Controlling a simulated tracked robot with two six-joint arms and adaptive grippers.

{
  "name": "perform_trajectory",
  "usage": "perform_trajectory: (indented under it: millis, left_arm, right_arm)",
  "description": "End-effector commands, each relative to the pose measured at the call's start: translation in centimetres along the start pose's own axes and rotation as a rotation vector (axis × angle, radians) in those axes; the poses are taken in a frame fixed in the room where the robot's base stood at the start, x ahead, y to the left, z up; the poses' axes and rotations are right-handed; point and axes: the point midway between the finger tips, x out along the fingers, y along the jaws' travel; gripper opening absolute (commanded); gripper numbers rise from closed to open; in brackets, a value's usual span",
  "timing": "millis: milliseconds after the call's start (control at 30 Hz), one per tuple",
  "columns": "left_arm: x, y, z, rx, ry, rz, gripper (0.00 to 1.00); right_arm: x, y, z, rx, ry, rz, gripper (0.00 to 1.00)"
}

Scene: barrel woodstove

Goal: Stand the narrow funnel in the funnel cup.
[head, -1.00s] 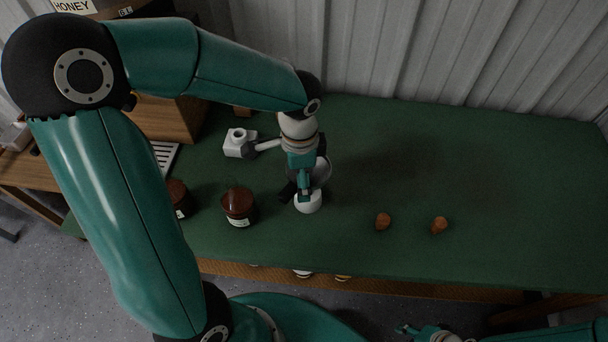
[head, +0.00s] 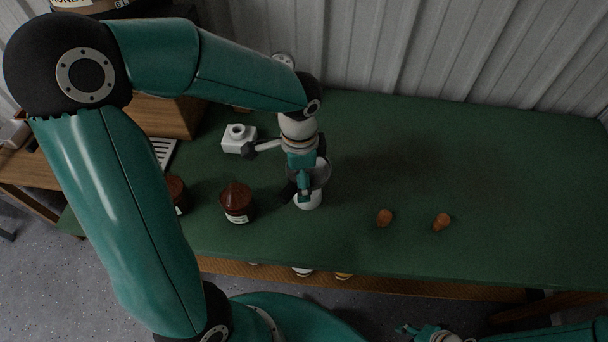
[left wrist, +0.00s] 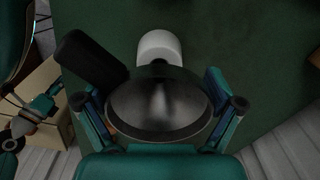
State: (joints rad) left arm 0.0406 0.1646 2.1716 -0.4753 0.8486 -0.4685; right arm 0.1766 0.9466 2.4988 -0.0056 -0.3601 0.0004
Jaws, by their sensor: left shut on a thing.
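My left gripper (left wrist: 162,112) is shut on the narrow funnel (left wrist: 160,100), a dark grey metal bowl between the fingers in the left wrist view. In the head view the funnel (head: 321,176) is partly hidden by the gripper. A white rounded cup (head: 308,201), which looks like the funnel cup, stands on the green table beneath the gripper. It also shows just beyond the funnel in the left wrist view (left wrist: 159,46). The funnel's spout is hidden, and I cannot tell whether it is inside the cup. My right gripper (head: 408,329) is at the bottom edge, too small to judge.
A white block with a round opening (head: 239,138) stands left of the gripper. A brown jar (head: 236,203) is at the front left. Two small brown pieces (head: 385,217) (head: 441,221) lie to the right. The right of the green table (head: 520,180) is clear.

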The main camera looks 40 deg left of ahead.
Motion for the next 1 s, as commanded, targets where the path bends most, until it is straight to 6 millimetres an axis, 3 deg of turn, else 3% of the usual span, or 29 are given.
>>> perform_trajectory:
  millis: [1000]
  left_arm:
    - [1.8,0.0,0.0,-0.001,0.000,0.000,0.45]
  right_arm:
    - [1.4,0.5,0.0,0.000,0.000,0.000,0.40]
